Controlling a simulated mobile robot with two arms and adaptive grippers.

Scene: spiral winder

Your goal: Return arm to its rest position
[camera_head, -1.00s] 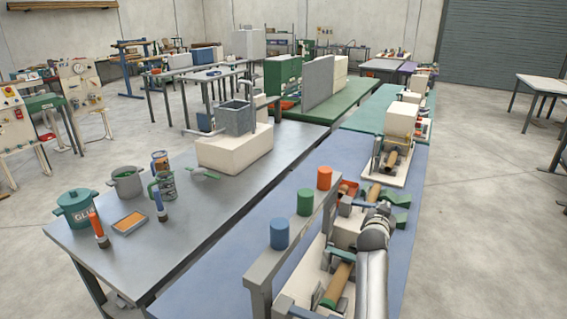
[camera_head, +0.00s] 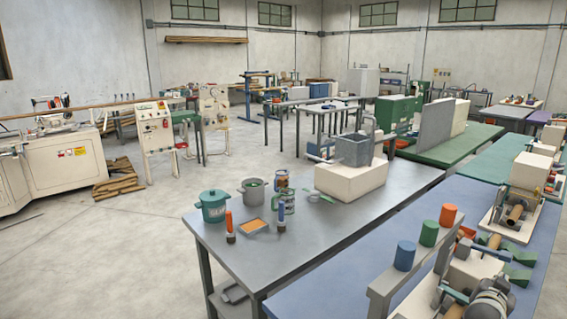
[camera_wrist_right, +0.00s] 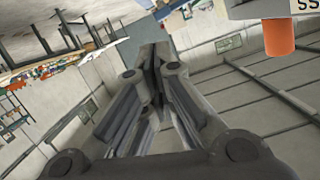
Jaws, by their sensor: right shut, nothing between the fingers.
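My right gripper (camera_head: 488,297) is at the lower right edge of the head view, over the near winder on the blue bench (camera_head: 335,290). Its fingers are small and partly hidden there. In the right wrist view the gripper (camera_wrist_right: 155,58) is shut, with its fingers together and nothing between them. The near winder (camera_head: 470,270) has a pale base and a brown tube (camera_head: 494,241), and my wrist covers part of it. My left gripper is not in view.
The grey table (camera_head: 330,225) holds a teal glue pot (camera_head: 213,206), cups and a pale block. Open floor (camera_head: 130,250) lies to the left.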

